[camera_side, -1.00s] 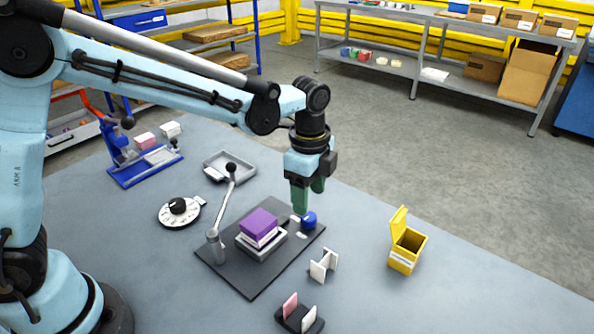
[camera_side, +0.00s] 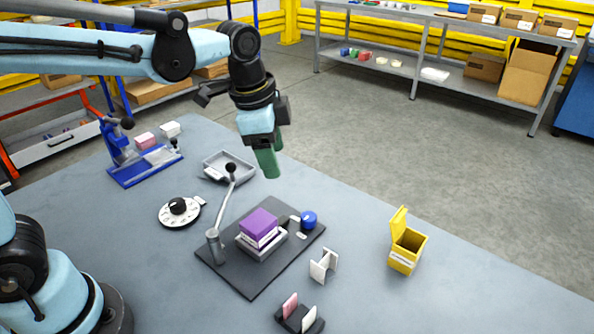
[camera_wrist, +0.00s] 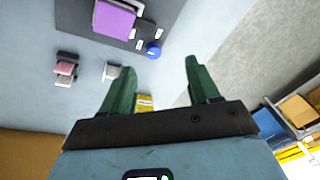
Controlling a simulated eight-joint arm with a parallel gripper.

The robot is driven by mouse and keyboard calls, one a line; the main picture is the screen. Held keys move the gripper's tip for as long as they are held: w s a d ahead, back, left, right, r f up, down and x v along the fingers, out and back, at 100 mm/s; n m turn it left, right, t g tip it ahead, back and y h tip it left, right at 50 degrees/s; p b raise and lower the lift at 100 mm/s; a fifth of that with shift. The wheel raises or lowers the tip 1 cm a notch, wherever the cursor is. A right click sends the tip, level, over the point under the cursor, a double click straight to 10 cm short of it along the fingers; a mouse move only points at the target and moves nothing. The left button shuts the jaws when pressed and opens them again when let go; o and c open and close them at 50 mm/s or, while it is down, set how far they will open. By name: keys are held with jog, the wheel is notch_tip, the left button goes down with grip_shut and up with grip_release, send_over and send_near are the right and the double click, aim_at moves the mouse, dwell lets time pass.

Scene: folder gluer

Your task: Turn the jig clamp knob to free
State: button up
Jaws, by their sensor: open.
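The blue jig clamp knob (camera_side: 309,219) stands at the far right corner of the dark jig plate (camera_side: 250,284). Small white labels lie on the plate beside it; their text is too small to read. The knob also shows in the wrist view (camera_wrist: 153,50). A purple-topped stack (camera_side: 259,225) sits in a grey holder in the middle of the plate. My gripper (camera_side: 270,172) has green fingers and is raised above the table, up and left of the knob. In the wrist view its fingers (camera_wrist: 158,80) are spread with nothing between them.
A lever with a black ball (camera_side: 231,168) rises from the plate's left side. A grey tray (camera_side: 230,167) and a dial (camera_side: 179,210) lie behind. A white stand (camera_side: 323,265), a card holder (camera_side: 299,313) and an open yellow box (camera_side: 406,247) stand right and front.

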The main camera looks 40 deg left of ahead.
jog(key=s+a+f+n+t, duration=0.35)
jog(key=s+a+n, duration=0.35)
jog(key=s+n, duration=0.3)
jog(key=w+a+r+n+g, duration=0.3)
jog(key=w+a+r+g, duration=0.1)
jog(key=w+r+g, duration=0.2)
jog(key=shift+w+r, duration=0.85)
jog(key=shift+w, duration=0.5)
jog(key=shift+a, duration=0.1)
dwell(0.4)
